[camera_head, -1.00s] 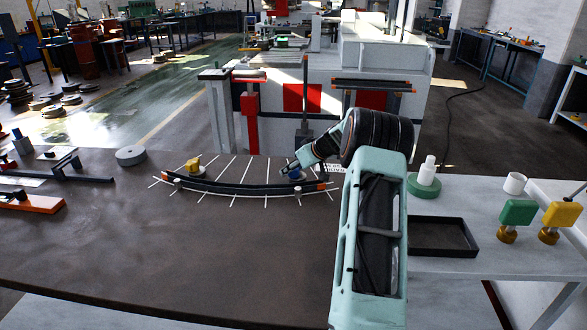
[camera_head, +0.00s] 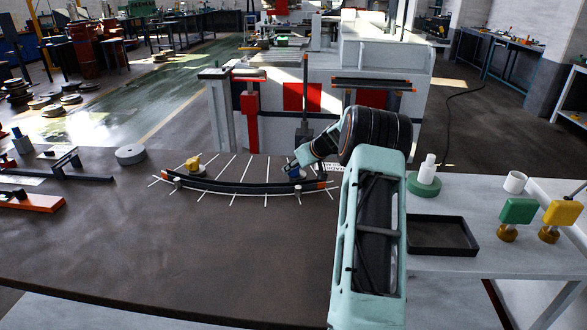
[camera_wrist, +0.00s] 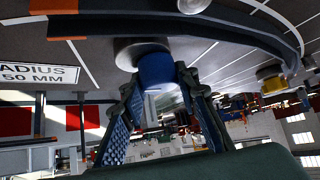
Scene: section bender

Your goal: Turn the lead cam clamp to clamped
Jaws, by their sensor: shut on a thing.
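A blue cam clamp (camera_head: 295,174) sits near the right end of the curved dark bar (camera_head: 245,188) on the brown table. In the wrist view, the blue clamp (camera_wrist: 157,70) stands on a round grey base, between my fingertips. My gripper (camera_wrist: 153,88) is shut on it, with one finger on each side. In the head view, my gripper (camera_head: 291,165) reaches the clamp from above and partly hides it. A yellow cam clamp (camera_head: 193,165) sits near the bar's left end and also shows in the wrist view (camera_wrist: 272,78).
White lines and small grey pegs (camera_head: 297,195) lie along the bar. A grey disc (camera_head: 130,154) and an orange tool (camera_head: 32,203) are at the left. A black tray (camera_head: 441,236) and green and yellow knobs (camera_head: 517,213) stand on the right bench. The table's front is clear.

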